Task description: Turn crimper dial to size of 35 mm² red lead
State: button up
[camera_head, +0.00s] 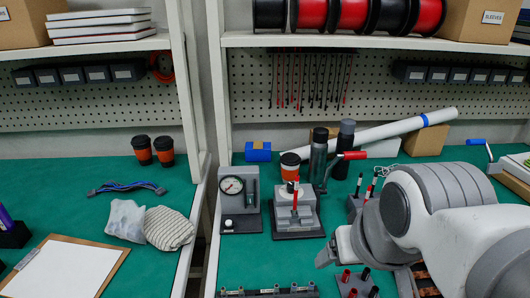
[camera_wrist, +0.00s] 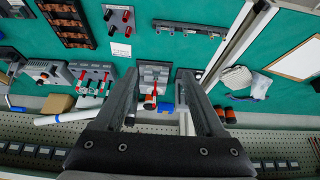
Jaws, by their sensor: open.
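Red and black leads stand in a holder (camera_wrist: 92,78); I cannot tell which is 35 mm². My gripper (camera_wrist: 158,74) is open and empty. In the head view its end is at the front right of the crimper, apart from it.
A gauge device (camera_head: 240,200) stands left of the crimper. A terminal block (camera_head: 355,284) and a rail (camera_head: 268,292) lie in front.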

jog(key=w+r+n+g+p, duration=0.1)
jog(key=w+r+p, duration=0.2)
jog(key=w+r, duration=0.7)
jog(key=w+r+n+g+p, duration=0.2)
jog(key=w+r+p, duration=0.1)
jog(key=w, duration=1.3)
jog(key=n+g+p, duration=0.3)
jog(key=n+p, duration=0.1)
jog(key=p, duration=0.2)
send_over(292, 185)
notch_tip(292, 185, down, 14)
notch_tip(292, 185, down, 19)
jog(key=shift+w+r+b, duration=0.1)
jog(key=shift+r+b, duration=0.1)
jog(key=shift+b, duration=0.9)
grip_shut()
